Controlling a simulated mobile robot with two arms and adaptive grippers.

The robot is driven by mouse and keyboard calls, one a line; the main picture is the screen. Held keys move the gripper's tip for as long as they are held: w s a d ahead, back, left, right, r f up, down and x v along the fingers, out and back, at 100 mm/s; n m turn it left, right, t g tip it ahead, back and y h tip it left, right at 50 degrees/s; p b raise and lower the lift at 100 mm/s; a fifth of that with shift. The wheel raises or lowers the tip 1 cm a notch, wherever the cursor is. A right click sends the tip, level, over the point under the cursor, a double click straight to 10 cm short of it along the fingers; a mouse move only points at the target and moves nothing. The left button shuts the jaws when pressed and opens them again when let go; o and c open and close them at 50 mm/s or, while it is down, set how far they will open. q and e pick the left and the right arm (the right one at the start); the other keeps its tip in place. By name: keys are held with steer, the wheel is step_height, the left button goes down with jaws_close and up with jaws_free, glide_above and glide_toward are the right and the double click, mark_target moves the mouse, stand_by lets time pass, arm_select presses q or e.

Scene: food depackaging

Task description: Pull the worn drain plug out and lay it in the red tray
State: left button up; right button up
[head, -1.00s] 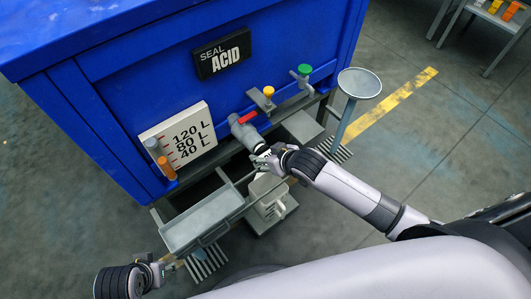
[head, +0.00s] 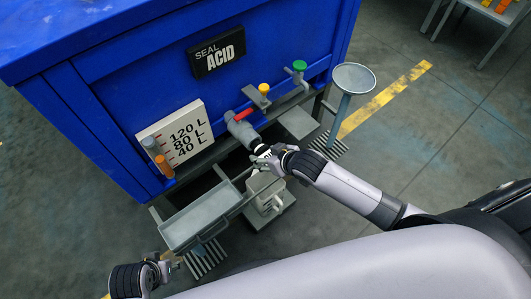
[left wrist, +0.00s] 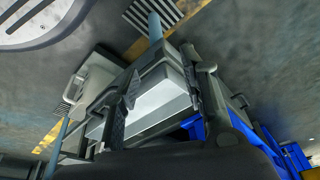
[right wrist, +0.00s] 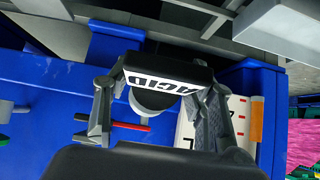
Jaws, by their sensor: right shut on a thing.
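The drain plug (right wrist: 165,72), a dark cap with a white ACID label, lies between the fingers of my right gripper (right wrist: 160,100). In the head view my right gripper (head: 264,158) is shut on it at the mouth of the grey drain valve (head: 240,129). I cannot tell whether the plug is still seated. The valve has a red lever (head: 243,115). My left gripper (head: 168,262) is low at the left, by the end of a grey tray (head: 196,240); its fingers stand apart in the left wrist view (left wrist: 165,105). I see no red tray.
The blue tank (head: 130,90) fills the upper left, with a level plate (head: 175,132) on its front. A grey jug (head: 265,190) stands below the valve. A round grey stand (head: 354,79) is to the right.

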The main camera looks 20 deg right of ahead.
steer(key=shift+s+d, duration=0.1)
steer(key=shift+s, duration=0.25)
steer(key=shift+s+d+p, duration=0.15)
steer(key=shift+s+p, duration=0.2)
steer(key=shift+p, duration=0.05)
steer(key=shift+s+d+p, duration=0.15)
steer(key=shift+s+p, duration=0.2)
steer(key=shift+s, duration=0.15)
steer(key=shift+s+d+p, duration=0.2)
steer(key=shift+s+p, duration=0.15)
steer(key=shift+s, duration=0.15)
arm_select(q)
steer(key=s+f, duration=0.3)
steer(key=f, duration=0.7)
steer(key=shift+a+f+g+p, duration=0.2)
steer(key=shift+f+g+p, duration=0.1)
steer(key=shift+p, duration=0.15)
arm_select(e)
steer(key=shift+s+d, duration=0.3)
steer(key=shift+s, duration=0.45)
arm_select(q)
steer(key=shift+w, duration=0.1)
